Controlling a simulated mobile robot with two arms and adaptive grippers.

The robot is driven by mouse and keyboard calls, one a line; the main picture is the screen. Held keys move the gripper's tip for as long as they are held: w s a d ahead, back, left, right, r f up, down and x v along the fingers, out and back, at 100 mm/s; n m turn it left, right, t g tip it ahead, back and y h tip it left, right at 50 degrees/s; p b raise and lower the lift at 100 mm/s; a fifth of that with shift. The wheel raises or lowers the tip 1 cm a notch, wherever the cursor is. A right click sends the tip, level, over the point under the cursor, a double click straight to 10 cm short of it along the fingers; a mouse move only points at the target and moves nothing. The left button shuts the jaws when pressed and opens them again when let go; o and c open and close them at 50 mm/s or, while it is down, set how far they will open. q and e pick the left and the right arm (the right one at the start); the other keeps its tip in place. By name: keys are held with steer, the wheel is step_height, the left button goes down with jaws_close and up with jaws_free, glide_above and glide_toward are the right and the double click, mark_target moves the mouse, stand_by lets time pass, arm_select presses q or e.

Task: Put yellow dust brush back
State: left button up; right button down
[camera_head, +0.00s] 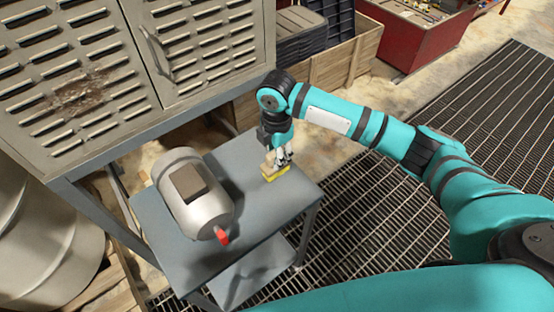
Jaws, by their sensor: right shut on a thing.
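The yellow dust brush (275,173) is at the right part of a small grey table, with a pale upper part and a yellow lower edge. My right gripper (279,158) points down from above and is shut on the brush's upper part. The brush is at or just above the tabletop; I cannot tell whether it touches. The fingers hide part of the brush. My left gripper is not in view.
A silver cylinder (189,200) with a red tip lies on the grey table (268,215), left of the brush. A louvred metal cabinet (90,75) stands behind. A wooden crate (345,62) and a red bin (415,35) stand further back. Floor grating lies right.

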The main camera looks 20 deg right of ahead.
step_height(320, 180, down, 2)
steer(key=shift+s+f+p, duration=0.1)
steer(key=shift+f+p, duration=0.05)
steer(key=shift+p, duration=0.25)
steer(key=shift+f, duration=0.4)
steer(key=shift+f, duration=0.1)
steer(key=c, duration=1.1)
jaws_free()
steer(key=shift+o, duration=0.2)
step_height(320, 180, up, 11)
steer(key=b, duration=0.2)
steer(key=shift+b, duration=0.35)
steer(key=shift+r, duration=0.65)
